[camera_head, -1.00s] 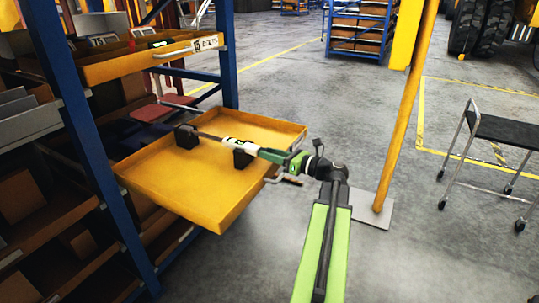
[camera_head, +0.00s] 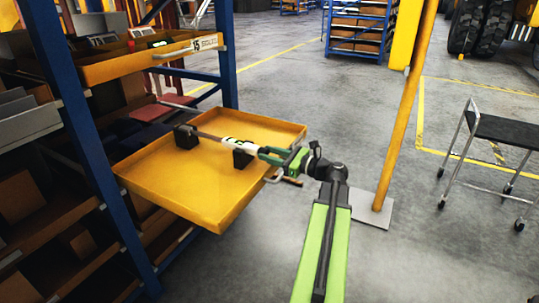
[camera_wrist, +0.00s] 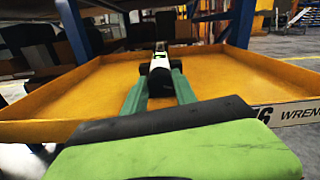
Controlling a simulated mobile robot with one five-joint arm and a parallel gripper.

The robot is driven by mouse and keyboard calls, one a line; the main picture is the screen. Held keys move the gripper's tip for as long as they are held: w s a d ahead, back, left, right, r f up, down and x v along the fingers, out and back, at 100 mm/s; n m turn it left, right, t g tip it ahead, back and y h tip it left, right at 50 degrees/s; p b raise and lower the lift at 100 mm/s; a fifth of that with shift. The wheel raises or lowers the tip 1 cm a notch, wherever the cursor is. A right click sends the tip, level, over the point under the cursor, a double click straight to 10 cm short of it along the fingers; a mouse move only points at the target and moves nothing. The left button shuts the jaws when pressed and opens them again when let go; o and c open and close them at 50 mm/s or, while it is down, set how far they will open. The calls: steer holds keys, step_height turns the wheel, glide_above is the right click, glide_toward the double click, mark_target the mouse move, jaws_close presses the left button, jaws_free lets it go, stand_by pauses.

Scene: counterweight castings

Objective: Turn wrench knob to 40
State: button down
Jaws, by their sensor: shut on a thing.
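The wrench (camera_head: 211,137) lies across two black rests, one at the far end (camera_head: 186,140) and one nearer (camera_head: 242,159), in a pulled-out yellow drawer (camera_head: 175,190). It has a thin dark shaft and a white and green part. My gripper (camera_head: 271,154) is at the wrench's near end, over the drawer's right edge, and is shut on its knob. In the wrist view my gripper (camera_wrist: 160,90) has its green fingers on either side of the wrench's dark end (camera_wrist: 161,76). The knob is mostly hidden between the fingers. I cannot read any scale value.
The drawer juts from a blue-post rack (camera_head: 82,130). Another yellow drawer (camera_head: 150,62) is above it. A yellow pole (camera_head: 400,130) stands right of my arm on a grey base plate (camera_head: 372,212). A black-topped cart (camera_head: 505,130) is farther right. Open floor lies between.

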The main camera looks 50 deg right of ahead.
steer(key=shift+n, duration=1.1)
steer(key=c, duration=1)
jaws_free()
steer(key=v, duration=1.7)
steer(key=shift+s, duration=0.25)
steer(key=shift+f, duration=0.1)
